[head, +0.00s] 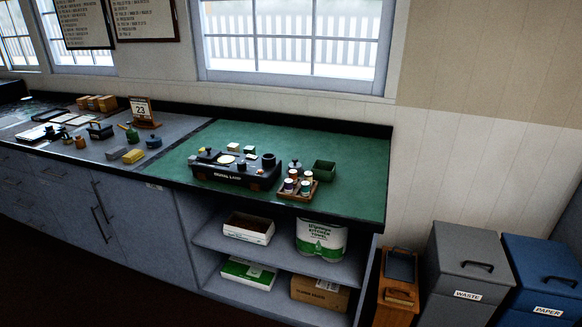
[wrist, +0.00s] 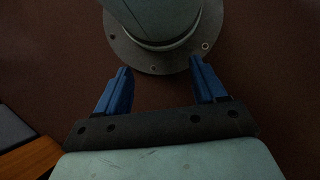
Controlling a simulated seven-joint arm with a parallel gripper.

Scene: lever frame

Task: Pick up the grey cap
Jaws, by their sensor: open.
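A small dark grey knobbed piece (head: 295,166), which looks like the grey cap, stands on the green mat (head: 350,160) just right of the black signal lamp box (head: 237,172). It is too small to make out for certain. The box carries several small parts on top, including a dark round cylinder (head: 269,160). My gripper (wrist: 160,70) shows only in the wrist view, with its two blue fingers wide apart and nothing between them. It is over the brown floor near my own base, away from the counter. The grey cap does not show in the wrist view.
A wooden tray (head: 298,196) with several small tins stands in front of the grey piece. Other small items crowd the grey counter at left. The mat's right side is clear. Waste (head: 466,270) and paper bins (head: 541,280) stand at right.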

